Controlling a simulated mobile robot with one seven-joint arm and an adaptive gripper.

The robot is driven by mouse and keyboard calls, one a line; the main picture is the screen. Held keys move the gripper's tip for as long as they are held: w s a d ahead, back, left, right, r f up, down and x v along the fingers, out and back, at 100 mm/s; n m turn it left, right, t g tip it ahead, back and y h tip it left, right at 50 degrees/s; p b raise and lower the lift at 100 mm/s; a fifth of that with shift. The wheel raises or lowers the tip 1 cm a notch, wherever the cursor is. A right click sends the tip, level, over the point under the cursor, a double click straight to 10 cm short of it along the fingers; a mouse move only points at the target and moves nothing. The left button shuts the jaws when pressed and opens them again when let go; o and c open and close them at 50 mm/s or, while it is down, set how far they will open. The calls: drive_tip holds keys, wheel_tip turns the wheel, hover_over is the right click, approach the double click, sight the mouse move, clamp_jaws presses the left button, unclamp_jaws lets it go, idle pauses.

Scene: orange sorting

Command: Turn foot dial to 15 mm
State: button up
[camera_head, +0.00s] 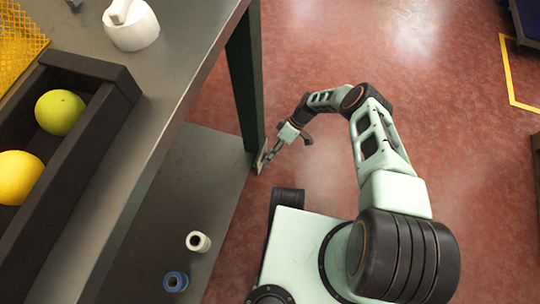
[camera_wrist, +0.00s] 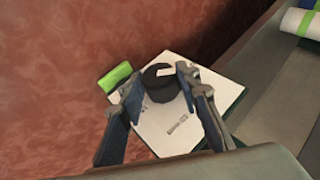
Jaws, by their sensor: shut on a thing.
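The foot dial (camera_wrist: 160,88) is a dark round knob with a white pointer mark, on a white plate (camera_wrist: 205,122) with small printing too blurred to read. A bright green piece (camera_wrist: 116,78) sits at the plate's left edge. My gripper (camera_wrist: 157,79) has one finger on each side of the dial and is shut on it. In the head view my gripper (camera_head: 268,157) is low beside the foot of the table leg. The plate (camera_head: 261,158) shows there only as a small pale edge, and the dial is hidden. I cannot read the dial's setting.
The dark table leg (camera_head: 245,85) stands right beside my gripper. A lower shelf (camera_head: 215,165) holds a white roll (camera_head: 198,241) and a blue roll (camera_head: 175,281). Above are a black trough (camera_head: 112,108) with two fruits and a white knobbed object (camera_head: 131,28). Red floor lies open rightward.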

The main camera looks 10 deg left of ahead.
drive_tip(key=shift+g, duration=0.3)
idle(0.4)
drive_tip(key=o, duration=1.2)
drive_tip(key=v, duration=1.2)
drive_tip(key=shift+c, duration=0.2)
